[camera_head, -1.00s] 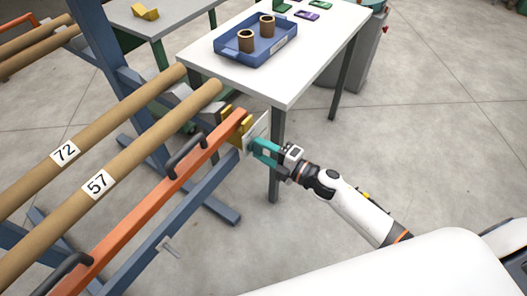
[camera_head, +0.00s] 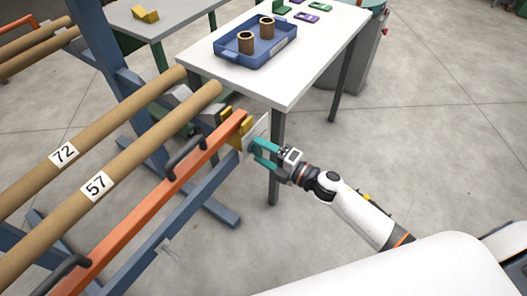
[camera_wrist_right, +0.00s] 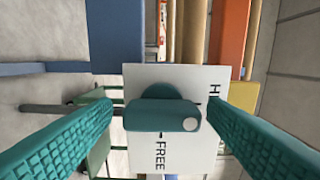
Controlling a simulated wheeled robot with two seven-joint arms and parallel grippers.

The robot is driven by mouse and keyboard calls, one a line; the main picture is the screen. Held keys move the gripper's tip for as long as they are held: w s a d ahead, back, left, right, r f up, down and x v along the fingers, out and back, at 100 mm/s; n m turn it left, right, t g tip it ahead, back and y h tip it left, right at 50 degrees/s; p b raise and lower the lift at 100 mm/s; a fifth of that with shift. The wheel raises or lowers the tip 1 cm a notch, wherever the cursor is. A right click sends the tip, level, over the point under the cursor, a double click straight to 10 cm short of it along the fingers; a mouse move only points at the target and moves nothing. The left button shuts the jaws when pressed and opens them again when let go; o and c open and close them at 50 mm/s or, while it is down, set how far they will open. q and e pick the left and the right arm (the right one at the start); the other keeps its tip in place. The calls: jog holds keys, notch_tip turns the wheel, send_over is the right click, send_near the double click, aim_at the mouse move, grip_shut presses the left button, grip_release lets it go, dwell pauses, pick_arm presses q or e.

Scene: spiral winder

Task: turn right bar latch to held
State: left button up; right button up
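The right bar latch is a teal handle (camera_wrist_right: 165,116) with a white dot near its right end. It is on a white plate (camera_wrist_right: 150,75) at the end of the orange bar (camera_head: 150,205). The plate reads "FREE" at the bottom; a word starting with "H" is partly hidden at the upper right. The handle lies crosswise in the wrist view. My right gripper (camera_wrist_right: 160,112) is open, one teal finger on each side of the handle, with gaps visible. In the head view my right gripper (camera_head: 262,154) is at the plate (camera_head: 257,130). My left gripper is out of view.
Cardboard tubes marked 72 (camera_head: 66,152) and 57 (camera_head: 100,184) lie left of the orange bar. A white table (camera_head: 290,88) with a blue tray (camera_head: 236,60) stands just behind the gripper. The floor to the right is clear.

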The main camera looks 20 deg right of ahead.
jog(key=b+v, duration=0.1)
jog(key=v, duration=1.1)
dwell(0.4)
jog(key=d+f+m+h+p, duration=0.2)
jog(key=d+f+m+h, duration=0.35)
jog(key=f+m, duration=0.4)
jog(key=s+d+f+m+g+h+p, duration=0.1)
jog(key=s+f+m+g+h, duration=0.15)
jog(key=s+f, duration=0.45)
jog(key=s+d+f+m+g+h+p, duration=0.15)
jog(key=f+m, duration=0.25)
jog(key=f, duration=0.7)
jog(key=s+a+f+m+g, duration=0.2)
jog(key=s+f+g, duration=0.1)
jog(key=s, duration=0.5)
jog(key=s+a+f+m+g+h+p, duration=0.1)
jog(key=s+a+f+m+g, duration=0.1)
jog(key=s+f, duration=0.3)
jog(key=s+a+f+m+g+p, duration=0.1)
jog(key=s+a+f+m+g, duration=0.2)
jog(key=s, duration=0.9)
jog(key=shift+s+f+g, duration=0.2)
jog(key=shift+f+g, duration=0.4)
jog(key=shift+f, duration=0.15)
